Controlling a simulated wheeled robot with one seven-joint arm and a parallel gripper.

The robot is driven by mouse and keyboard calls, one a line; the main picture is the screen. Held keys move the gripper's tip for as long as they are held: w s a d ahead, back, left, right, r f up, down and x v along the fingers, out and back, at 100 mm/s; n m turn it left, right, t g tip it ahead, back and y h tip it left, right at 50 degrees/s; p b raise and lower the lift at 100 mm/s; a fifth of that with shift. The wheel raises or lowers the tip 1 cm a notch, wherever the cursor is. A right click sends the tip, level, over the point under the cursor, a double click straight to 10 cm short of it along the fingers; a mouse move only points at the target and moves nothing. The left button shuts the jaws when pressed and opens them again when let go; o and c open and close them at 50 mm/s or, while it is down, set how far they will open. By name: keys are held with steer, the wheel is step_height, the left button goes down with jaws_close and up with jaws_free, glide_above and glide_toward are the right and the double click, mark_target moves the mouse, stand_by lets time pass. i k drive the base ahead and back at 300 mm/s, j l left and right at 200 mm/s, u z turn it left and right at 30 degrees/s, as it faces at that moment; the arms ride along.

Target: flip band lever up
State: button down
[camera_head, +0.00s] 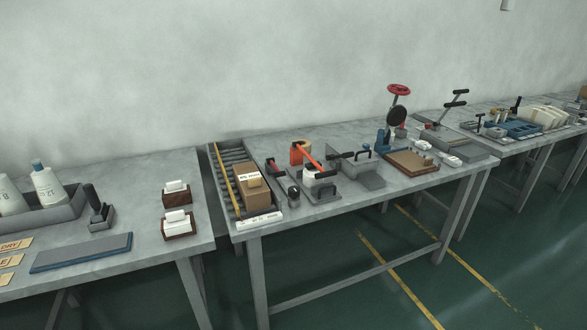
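On the middle table, a small device with an orange-red lever (309,157) stands right of the cardboard box. The lever slants from upper left to lower right, and a white round part (312,180) sits by its lower end. An orange roll (297,153) stands behind it. A black-handled lever (342,156) reaches over a grey plate beside it. I cannot tell for sure which of these is the band lever. My gripper is not in view.
A cardboard box (259,194) lies on a roller conveyor (229,158) at the middle table's left end. A press with a red handwheel (398,90) stands to the right. A narrow gap separates the left table (95,168) from the middle table. The green floor in front is clear.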

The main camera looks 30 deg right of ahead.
mark_target(313, 164)
steer(key=i+j+z, duration=0.1)
steer(key=i, duration=0.45)
steer(key=i+j+z, duration=0.1)
steer(key=i, duration=0.45)
steer(key=j, duration=0.1)
